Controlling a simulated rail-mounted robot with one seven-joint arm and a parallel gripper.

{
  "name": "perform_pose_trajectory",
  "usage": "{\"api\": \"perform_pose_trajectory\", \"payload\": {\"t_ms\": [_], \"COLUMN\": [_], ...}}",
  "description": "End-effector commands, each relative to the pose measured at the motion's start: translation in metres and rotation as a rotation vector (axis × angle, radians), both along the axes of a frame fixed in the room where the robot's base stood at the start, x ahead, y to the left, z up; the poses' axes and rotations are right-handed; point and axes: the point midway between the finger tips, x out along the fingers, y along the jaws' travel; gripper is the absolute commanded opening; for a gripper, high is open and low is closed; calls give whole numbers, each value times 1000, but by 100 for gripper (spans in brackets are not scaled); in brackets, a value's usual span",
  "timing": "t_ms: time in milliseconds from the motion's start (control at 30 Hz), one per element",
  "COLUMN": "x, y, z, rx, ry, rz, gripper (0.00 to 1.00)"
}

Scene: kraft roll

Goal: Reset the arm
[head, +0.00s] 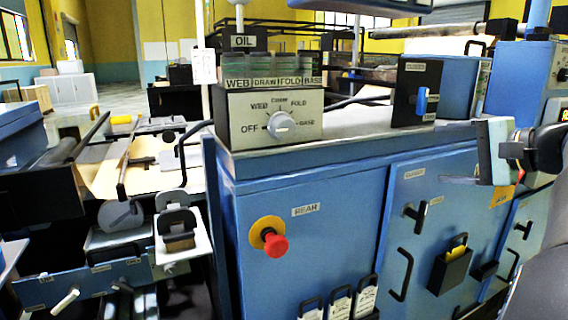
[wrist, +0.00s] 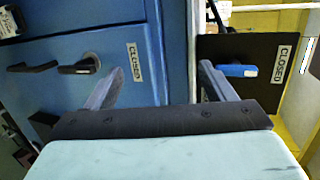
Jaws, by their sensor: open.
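My gripper (head: 493,152) is at the right of the head view, in front of the blue cabinet and below the counter-top box. In the wrist view my gripper (wrist: 156,82) shows two grey fingers spread wide apart with nothing between them. Beyond the fingers is the blue cabinet door (wrist: 85,35) with a black handle and a CLOSED label. To the right of it is a black panel (wrist: 240,45) with a blue handle and another CLOSED label. The fingers appear apart from both handles, though the exact distance cannot be told.
The long blue cabinet (head: 330,225) fills the middle, with a red knob (head: 275,244) and projecting handles. On its top stand a selector box (head: 270,118) and a black-fronted box (head: 415,93) with a blue handle. Machinery with brown paper (head: 110,175) is at left.

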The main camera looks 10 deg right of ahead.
Motion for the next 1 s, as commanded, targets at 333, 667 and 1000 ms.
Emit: {"api": "perform_pose_trajectory", "payload": {"t_ms": [333, 667, 1000], "x": [-13, -146, -172], "y": [185, 284, 285], "z": [-113, -208, -227], "rx": [-302, -981, -1150], "ry": [449, 662, 652], "rz": [387, 964, 1092], "gripper": [76, 76, 76]}}
